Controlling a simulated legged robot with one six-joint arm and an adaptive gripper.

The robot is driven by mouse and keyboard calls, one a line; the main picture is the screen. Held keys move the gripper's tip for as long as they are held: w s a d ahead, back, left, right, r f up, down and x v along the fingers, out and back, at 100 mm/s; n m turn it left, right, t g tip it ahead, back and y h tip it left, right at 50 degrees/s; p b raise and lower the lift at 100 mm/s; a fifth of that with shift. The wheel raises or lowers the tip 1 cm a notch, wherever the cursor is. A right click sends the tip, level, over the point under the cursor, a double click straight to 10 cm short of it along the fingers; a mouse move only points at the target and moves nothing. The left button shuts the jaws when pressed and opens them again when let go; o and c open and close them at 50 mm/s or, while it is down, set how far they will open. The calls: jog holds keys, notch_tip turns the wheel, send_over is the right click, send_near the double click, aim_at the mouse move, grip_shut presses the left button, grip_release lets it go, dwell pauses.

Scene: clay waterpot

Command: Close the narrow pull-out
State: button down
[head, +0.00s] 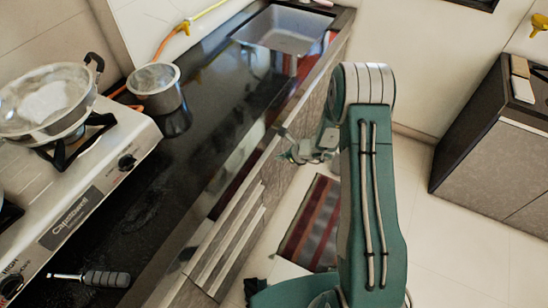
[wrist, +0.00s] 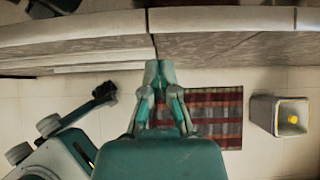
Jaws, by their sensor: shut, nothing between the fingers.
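My gripper (head: 296,154) is beside the front of the counter, with its fingers toward the cabinet fronts. In the wrist view the gripper (wrist: 159,70) is shut and empty, its tips close to a dark vertical seam between two fronts. I cannot tell whether the tips touch. Right of the seam is a wood-grain cabinet front (wrist: 225,46). Left of it are stacked fronts with pale edges (wrist: 90,58), which also show in the head view (head: 232,238). I cannot tell for sure which front is the narrow pull-out or how far it stands out; my gripper and arm hide part of this area.
The black counter (head: 215,110) holds a stove (head: 95,185), a steel pot (head: 156,88) and a sink (head: 285,30). A striped mat (head: 312,225) lies on the floor. A grey bin (wrist: 281,115) stands right of the mat. A dark cabinet (head: 490,140) stands opposite.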

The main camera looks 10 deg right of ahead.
jog(key=v, duration=1)
jog(key=shift+s+d, duration=0.3)
jog(key=shift+d, duration=0.15)
jog(key=s+a+r+n+g, duration=0.1)
jog(key=s+a+r+n, duration=0.2)
jog(key=r, duration=0.4)
jog(key=s+a+r+n+h, duration=0.1)
jog(key=s+r+n, duration=0.3)
jog(key=r+n, duration=0.25)
jog(key=s+a+r+n+g, duration=0.1)
jog(key=s+a+r+n, duration=0.2)
jog(key=r, duration=0.4)
jog(key=s+d+r+n+t+h, duration=0.1)
jog(key=s+d+r+n+h, duration=0.1)
jog(key=s+r+n, duration=0.3)
jog(key=s+d+r+n+t+h, duration=0.1)
jog(key=s+d+r+n+h, duration=0.2)
jog(key=s+n, duration=0.4)
jog(key=s+r+h, duration=0.1)
jog(key=s+r, duration=0.1)
jog(key=s, duration=0.3)
jog(key=shift+r+n, duration=0.25)
jog(key=shift+n, duration=0.1)
